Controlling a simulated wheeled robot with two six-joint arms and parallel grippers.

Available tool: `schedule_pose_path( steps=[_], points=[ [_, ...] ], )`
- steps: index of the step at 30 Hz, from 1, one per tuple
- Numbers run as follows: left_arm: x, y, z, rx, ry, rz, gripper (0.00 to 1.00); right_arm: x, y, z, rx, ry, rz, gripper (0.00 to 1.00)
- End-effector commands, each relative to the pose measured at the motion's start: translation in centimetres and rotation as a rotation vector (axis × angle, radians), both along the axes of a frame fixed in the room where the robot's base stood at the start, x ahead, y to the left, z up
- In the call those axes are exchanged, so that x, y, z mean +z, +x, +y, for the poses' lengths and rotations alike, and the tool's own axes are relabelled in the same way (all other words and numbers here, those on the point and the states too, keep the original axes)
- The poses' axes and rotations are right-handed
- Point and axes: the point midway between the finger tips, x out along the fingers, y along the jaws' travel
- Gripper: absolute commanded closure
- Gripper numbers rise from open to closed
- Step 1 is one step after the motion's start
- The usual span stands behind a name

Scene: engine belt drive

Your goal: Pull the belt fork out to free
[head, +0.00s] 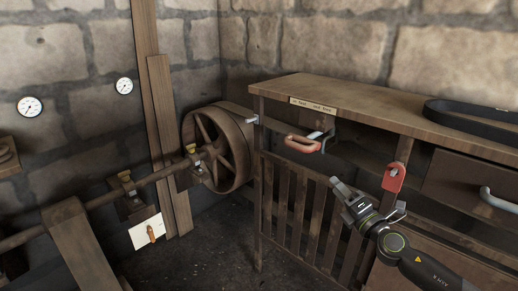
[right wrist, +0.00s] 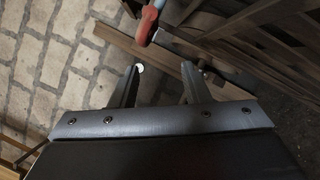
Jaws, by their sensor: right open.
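The belt fork's red handle (head: 302,144) sticks out at the front of the wooden bench, below a small lettered plate (head: 313,105). A grey metal end (head: 252,119) shows by the bench's left post, close to the spoked wheel (head: 215,148). My right gripper (head: 345,192) is below and to the right of the red handle, apart from it. In the right wrist view, my right gripper (right wrist: 160,78) is open and empty, with a red handle (right wrist: 148,25) beyond its fingertips. My left gripper is not in view.
A red tag-shaped piece (head: 394,177) hangs on the bench post above my right arm. A black belt (head: 470,113) lies on the bench top (head: 370,98). Wooden slats (head: 300,200) stand below the handle. A drawer handle (head: 497,199) juts out at right.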

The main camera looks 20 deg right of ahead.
Motion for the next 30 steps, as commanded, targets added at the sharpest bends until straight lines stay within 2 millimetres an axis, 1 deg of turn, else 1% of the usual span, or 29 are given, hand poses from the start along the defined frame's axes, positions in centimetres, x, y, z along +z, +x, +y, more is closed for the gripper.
schedule_pose_path(
  steps=[1,3,5,11,20,26,30],
  points=[
    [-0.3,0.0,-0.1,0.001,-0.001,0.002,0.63,0.8,-0.1,0.8,0.02,-0.035,-0.021,0.58],
    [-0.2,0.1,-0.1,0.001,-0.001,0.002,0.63,1.6,-0.2,1.3,0.032,-0.059,-0.036,0.58],
    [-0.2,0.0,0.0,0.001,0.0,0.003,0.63,1.9,-0.1,1.5,0.037,-0.069,-0.042,0.58],
    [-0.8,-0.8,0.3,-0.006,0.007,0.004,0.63,2.3,0.7,1.5,0.034,-0.066,-0.044,0.58],
    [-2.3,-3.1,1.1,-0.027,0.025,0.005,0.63,2.7,2.7,1.7,0.035,-0.063,-0.042,0.58],
    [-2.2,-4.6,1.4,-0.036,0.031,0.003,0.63,3.6,5.7,1.9,0.035,-0.06,-0.043,0.58],
    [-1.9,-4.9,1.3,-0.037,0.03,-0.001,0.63,4.0,8.3,2.0,0.034,-0.06,-0.043,0.58]
  ],
)
